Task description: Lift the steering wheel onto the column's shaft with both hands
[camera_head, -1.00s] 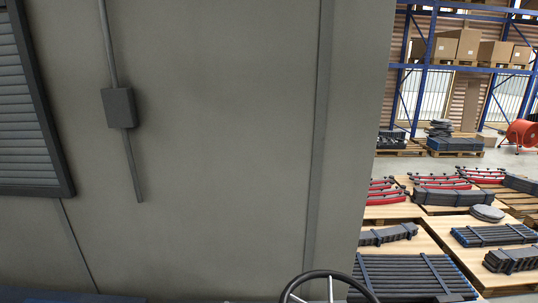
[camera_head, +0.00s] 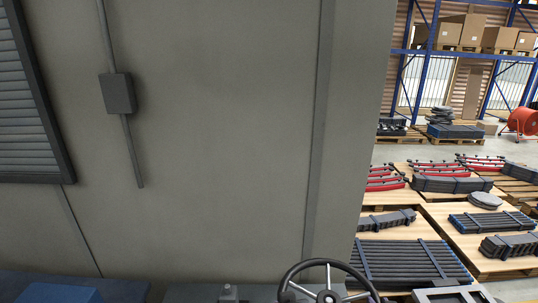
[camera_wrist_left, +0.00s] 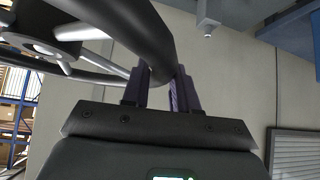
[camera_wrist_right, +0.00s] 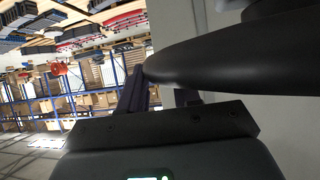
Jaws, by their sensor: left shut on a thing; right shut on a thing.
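The steering wheel (camera_head: 328,263) has a dark rim and pale metal spokes. It shows at the bottom of the head view, its lower part cut off. In the left wrist view the rim (camera_wrist_left: 135,35) passes between the fingers of my left gripper (camera_wrist_left: 160,88), which is shut on it. In the right wrist view my right gripper (camera_wrist_right: 160,95) is shut on the thick rim (camera_wrist_right: 215,60). A short grey post (camera_head: 228,291), probably the column's shaft, stands left of the wheel and apart from it. It also shows in the left wrist view (camera_wrist_left: 207,29).
A grey wall (camera_head: 220,130) with a conduit box (camera_head: 117,93) and louvre (camera_head: 28,100) fills the left and middle. Low blue-grey surfaces (camera_head: 70,285) lie along the bottom left. Pallets of parts (camera_head: 410,260) and blue racking (camera_head: 425,60) stand at the right.

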